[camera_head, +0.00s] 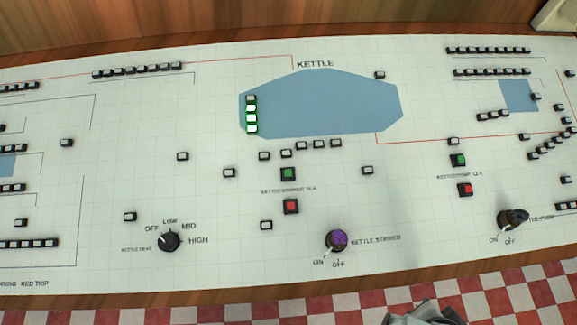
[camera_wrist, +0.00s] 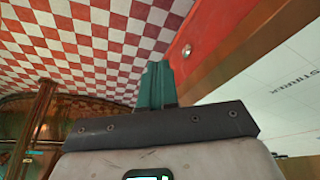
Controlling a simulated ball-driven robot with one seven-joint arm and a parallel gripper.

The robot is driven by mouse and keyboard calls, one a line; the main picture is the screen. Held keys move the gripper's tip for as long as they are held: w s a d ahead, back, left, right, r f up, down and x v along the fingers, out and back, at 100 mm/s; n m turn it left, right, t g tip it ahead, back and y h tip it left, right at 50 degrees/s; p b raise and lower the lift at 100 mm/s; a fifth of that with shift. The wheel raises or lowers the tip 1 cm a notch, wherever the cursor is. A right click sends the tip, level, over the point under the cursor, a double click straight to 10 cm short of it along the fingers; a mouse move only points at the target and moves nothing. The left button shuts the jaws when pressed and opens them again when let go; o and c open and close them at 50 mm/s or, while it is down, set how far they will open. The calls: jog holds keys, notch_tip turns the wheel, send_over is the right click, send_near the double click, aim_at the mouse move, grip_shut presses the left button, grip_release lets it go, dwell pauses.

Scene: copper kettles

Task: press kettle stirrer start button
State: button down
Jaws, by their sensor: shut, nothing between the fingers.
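The white kettle control panel (camera_head: 215,205) fills most of the head view. A purple-topped rotary knob (camera_head: 337,239) is labelled what looks like "KETTLE STIRRER", with ON and OFF marks. Above it to the left, a green button (camera_head: 288,174) sits over a red button (camera_head: 291,206); the small label between them is hard to read. My gripper's teal fingers (camera_wrist: 155,84) are together and empty in the wrist view, beside the panel's front edge. In the head view only a grey part of my arm shows at the bottom, below the panel; the fingertips cannot be made out there.
Another green button (camera_head: 459,160) and red button (camera_head: 465,189) sit to the right, near a black knob (camera_head: 511,218). A kettle heat knob (camera_head: 169,240) is at the left. The panel's wooden front edge (camera_head: 200,299) borders a red-and-white checkered floor (camera_head: 520,297).

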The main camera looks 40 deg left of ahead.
jog(key=w+a+r, duration=0.1)
jog(key=a, duration=0.2)
jog(key=w+a+r+t, duration=0.1)
jog(key=w+a+r, duration=0.1)
jog(key=a, duration=0.1)
jog(key=w+a+r+t+p, duration=0.1)
jog(key=a, duration=0.3)
jog(key=shift+w+r+m+y, duration=0.2)
jog(key=shift+r+m+y, duration=0.05)
jog(key=shift+m+y, duration=0.15)
jog(key=a+r, duration=0.1)
jog(key=a, duration=0.2)
jog(key=a+r+t+y, duration=0.1)
jog(key=a, duration=0.2)
jog(key=a+r+t+p, duration=0.1)
jog(key=a+r, duration=0.1)
jog(key=a, duration=0.2)
jog(key=shift+w+r+m, duration=0.1)
jog(key=shift+w+m, duration=0.2)
jog(key=shift+w, duration=0.1)
jog(key=s+a+r+t+y+p, duration=0.15)
jog(key=a+r, duration=0.25)
jog(key=a, duration=0.5)
notch_tip(320, 180, up, 4)
jog(key=m+y, duration=0.1)
jog(key=y, duration=0.2)
send_over(288, 173)
jog(key=s+d, duration=0.3)
jog(key=shift+w+a+r+t, duration=0.15)
jog(key=shift+w+a+t, duration=0.1)
